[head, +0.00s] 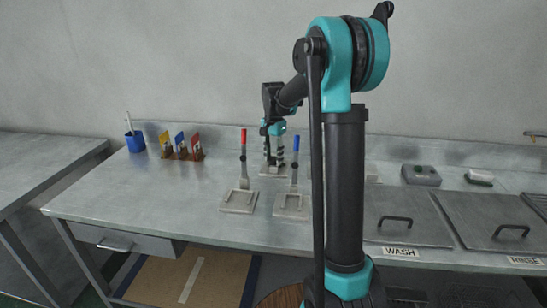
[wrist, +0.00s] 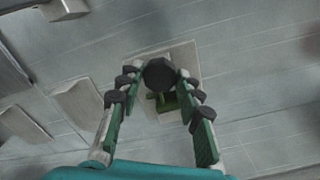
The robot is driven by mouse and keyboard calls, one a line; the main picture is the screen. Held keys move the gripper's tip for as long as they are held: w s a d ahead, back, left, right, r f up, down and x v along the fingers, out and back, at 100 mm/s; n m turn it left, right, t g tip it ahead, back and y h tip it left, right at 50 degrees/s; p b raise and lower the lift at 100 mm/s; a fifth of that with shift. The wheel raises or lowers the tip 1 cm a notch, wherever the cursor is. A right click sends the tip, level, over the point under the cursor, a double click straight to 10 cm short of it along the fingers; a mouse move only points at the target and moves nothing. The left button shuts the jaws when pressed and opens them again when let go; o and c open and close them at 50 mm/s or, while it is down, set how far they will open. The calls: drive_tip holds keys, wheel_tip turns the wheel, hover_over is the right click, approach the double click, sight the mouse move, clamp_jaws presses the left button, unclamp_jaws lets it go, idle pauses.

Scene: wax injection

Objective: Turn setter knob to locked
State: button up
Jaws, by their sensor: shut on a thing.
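The setter knob (wrist: 160,73) is a dark, roughly round knob standing above a pale square plate (wrist: 187,56) in the wrist view. My gripper (wrist: 161,80) reaches over it, with one finger on each side, and is shut on the knob. A green part shows below the knob, between the fingers. In the head view my gripper (head: 273,151) points down at the back of the bench, over a small plate (head: 272,171). The knob is too small there to make out. I cannot tell which way the knob is turned.
Two upright levers, one with a red handle (head: 243,136) and one with a blue handle (head: 296,143), stand on plates in front of my gripper. A blue cup (head: 135,143) and coloured cards (head: 180,141) are at the left. Lidded WASH (head: 397,219) and RINSE basins lie right.

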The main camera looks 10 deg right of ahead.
sight(274, 159)
drive_tip(key=shift+m, duration=1.5)
drive_tip(key=o, duration=1.2)
drive_tip(key=shift+c, duration=0.2)
drive_tip(key=shift+r, duration=0.1)
wheel_tip(274, 159, up, 12)
drive_tip(key=shift+s, duration=0.1)
